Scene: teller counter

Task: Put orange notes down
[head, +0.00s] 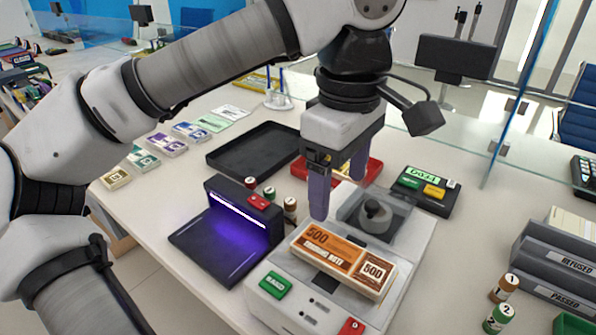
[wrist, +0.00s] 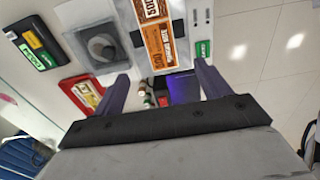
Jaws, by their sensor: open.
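The bundle of orange notes (head: 341,258), marked 500, lies on the white banding machine (head: 408,262). It also shows in the wrist view (wrist: 160,40), at the top middle. My gripper (head: 340,205) is open and empty, above and behind the notes. In the wrist view my gripper's two fingers (wrist: 160,85) are spread wide, with the notes beyond them and nothing between the tips in contact. The notes are apart from my fingers.
A purple-lit UV lamp (head: 225,230) stands left of the machine, with small rolls behind it. A black tray (head: 255,150), a red tray (head: 372,168) and a display box (head: 424,190) lie behind. Grey labelled trays (head: 560,265) stand right. Several note bundles (head: 166,145) lie far left.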

